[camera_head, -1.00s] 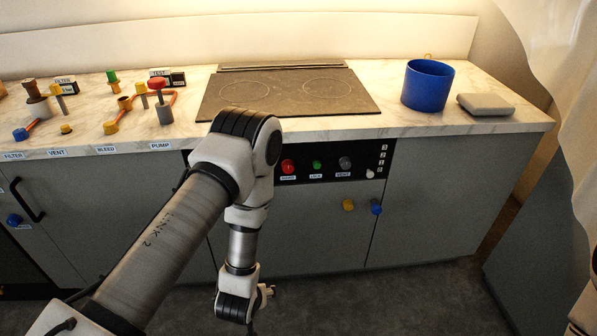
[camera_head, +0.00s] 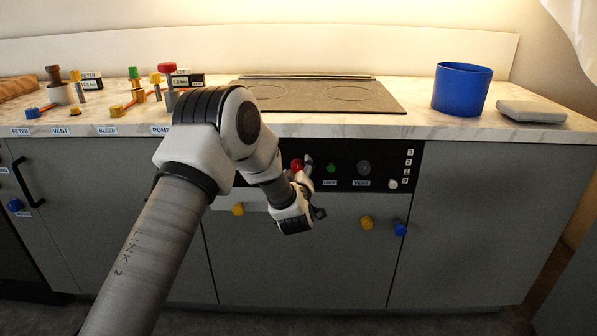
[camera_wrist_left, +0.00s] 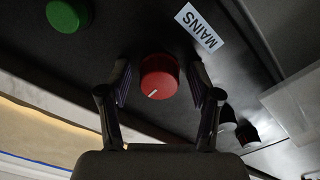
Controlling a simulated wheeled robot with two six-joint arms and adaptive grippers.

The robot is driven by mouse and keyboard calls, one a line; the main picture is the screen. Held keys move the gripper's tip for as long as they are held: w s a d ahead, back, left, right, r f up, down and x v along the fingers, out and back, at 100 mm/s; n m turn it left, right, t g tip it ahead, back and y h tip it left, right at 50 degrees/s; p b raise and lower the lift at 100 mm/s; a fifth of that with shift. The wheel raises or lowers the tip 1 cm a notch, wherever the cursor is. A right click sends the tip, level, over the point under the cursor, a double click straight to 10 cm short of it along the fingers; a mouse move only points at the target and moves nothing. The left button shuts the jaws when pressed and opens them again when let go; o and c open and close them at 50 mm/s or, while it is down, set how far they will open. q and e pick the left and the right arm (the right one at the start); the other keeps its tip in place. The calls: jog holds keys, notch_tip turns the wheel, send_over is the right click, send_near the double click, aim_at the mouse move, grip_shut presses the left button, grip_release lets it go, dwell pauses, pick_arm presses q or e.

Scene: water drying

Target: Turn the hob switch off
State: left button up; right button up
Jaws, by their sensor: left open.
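A black control panel (camera_head: 375,155) sits under the hob (camera_head: 320,95). It carries a red knob (camera_head: 296,165), a green button (camera_head: 331,168), a grey knob (camera_head: 364,167) and a white knob (camera_head: 392,184) beside a 3-2-1-0 scale. No label reading hob is legible. In the left wrist view the red knob (camera_wrist_left: 159,76) has a white line and a MAINS label (camera_wrist_left: 199,27) near it. My left gripper (camera_wrist_left: 160,78) is open with a finger on each side of this knob; contact is unclear. In the head view the gripper (camera_head: 301,172) partly covers the red knob.
A blue pot (camera_head: 461,89) and a grey slab (camera_head: 531,111) are on the counter at right. Coloured valves (camera_head: 168,80) stand at left.

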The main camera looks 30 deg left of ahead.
pick_arm(q)
jog(key=shift+w+a, duration=0.2)
jog(key=shift+w, duration=0.15)
jog(key=c, duration=1.2)
jog(key=shift+o, duration=0.2)
jog(key=shift+r, duration=0.1)
jog(key=m+p, duration=0.3)
jog(key=shift+r+m, duration=0.15)
jog(key=shift+m, duration=0.15)
jog(key=m+p, duration=0.4)
jog(key=m, duration=0.1)
jog(key=shift+m, duration=0.3)
jog(key=m+p, duration=0.3)
jog(key=m, duration=0.1)
jog(key=shift+m+p, duration=1.35)
jog(key=shift+m, duration=1.05)
jog(key=shift+f, duration=0.2)
